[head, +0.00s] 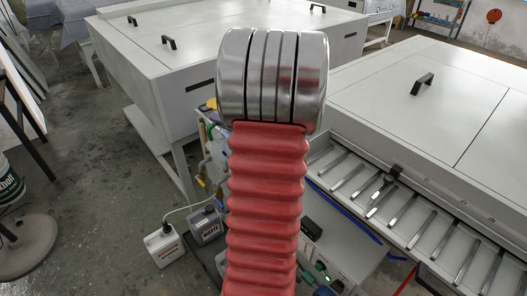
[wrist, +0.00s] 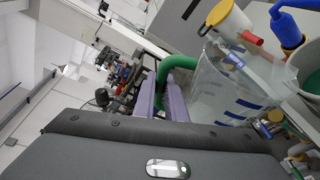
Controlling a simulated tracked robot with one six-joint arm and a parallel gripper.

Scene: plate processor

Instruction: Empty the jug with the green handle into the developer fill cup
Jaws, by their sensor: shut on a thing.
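The jug (wrist: 228,92) is clear with blue marks on its wall and a green handle (wrist: 178,62). It shows at the right of the wrist view. My gripper (wrist: 163,88) has purple fingers and is shut on the green handle. I cannot tell how much liquid the jug holds. A white cup with a yellow rim (wrist: 229,18) and a red stub shows just beyond the jug's mouth; I cannot tell whether it is the developer fill cup.
A blue-handled thing (wrist: 288,28) and part of a greenish vessel (wrist: 309,62) are at the right of the wrist view. In the head view, plate machines (head: 150,62) stand on both sides.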

